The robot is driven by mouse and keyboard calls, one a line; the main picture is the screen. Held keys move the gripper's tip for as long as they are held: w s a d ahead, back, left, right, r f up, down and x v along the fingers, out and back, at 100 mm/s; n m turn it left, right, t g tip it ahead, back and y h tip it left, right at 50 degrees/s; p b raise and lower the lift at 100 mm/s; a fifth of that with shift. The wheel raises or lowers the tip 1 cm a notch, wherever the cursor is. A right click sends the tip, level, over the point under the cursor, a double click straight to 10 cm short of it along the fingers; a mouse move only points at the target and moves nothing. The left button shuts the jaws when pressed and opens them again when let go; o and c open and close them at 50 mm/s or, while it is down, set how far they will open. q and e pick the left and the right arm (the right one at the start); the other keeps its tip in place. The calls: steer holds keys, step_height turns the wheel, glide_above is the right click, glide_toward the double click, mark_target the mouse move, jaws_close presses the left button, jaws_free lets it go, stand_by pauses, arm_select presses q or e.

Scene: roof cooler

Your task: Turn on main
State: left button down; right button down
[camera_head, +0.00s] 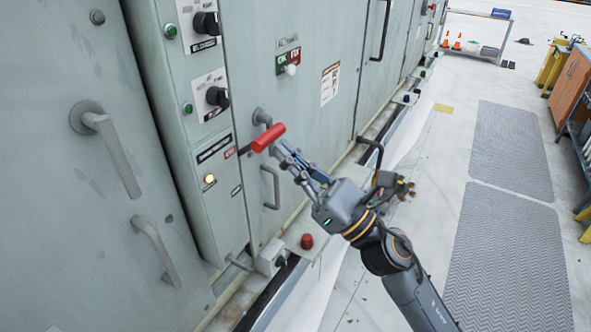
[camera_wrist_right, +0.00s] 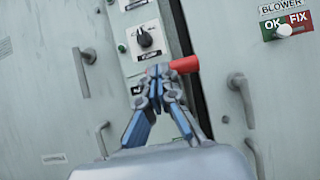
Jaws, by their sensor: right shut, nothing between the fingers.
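A lever with a red cylindrical grip (camera_head: 268,137) sticks out from the narrow control panel (camera_head: 221,205), level with a small red label (camera_head: 230,153). A small green label (camera_head: 237,190) sits lower on that panel. My right gripper (camera_head: 279,150) is shut, its fingertips close at the red grip's underside in the head view. In the right wrist view the red grip (camera_wrist_right: 187,64) shows just beside and behind the fingertips (camera_wrist_right: 160,68). Nothing is between the fingers. I cannot tell whether they touch the grip. My left gripper is not in view.
Two black knobs (camera_head: 206,23) (camera_head: 217,96) and a lit yellow lamp (camera_head: 209,179) are on the panel. Door handles (camera_head: 112,152) (camera_head: 269,187) project from the neighbouring cabinets. A red button (camera_head: 307,241) stands on the low ledge.

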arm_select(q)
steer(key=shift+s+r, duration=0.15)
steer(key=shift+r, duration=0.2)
arm_select(e)
steer(key=shift+w+a+r, duration=0.15)
steer(key=shift+a+r, duration=0.1)
steer(key=shift+r, duration=0.25)
steer(key=shift+w+a+r, duration=0.15)
steer(key=shift+a+r, duration=0.05)
steer(key=shift+r, duration=0.25)
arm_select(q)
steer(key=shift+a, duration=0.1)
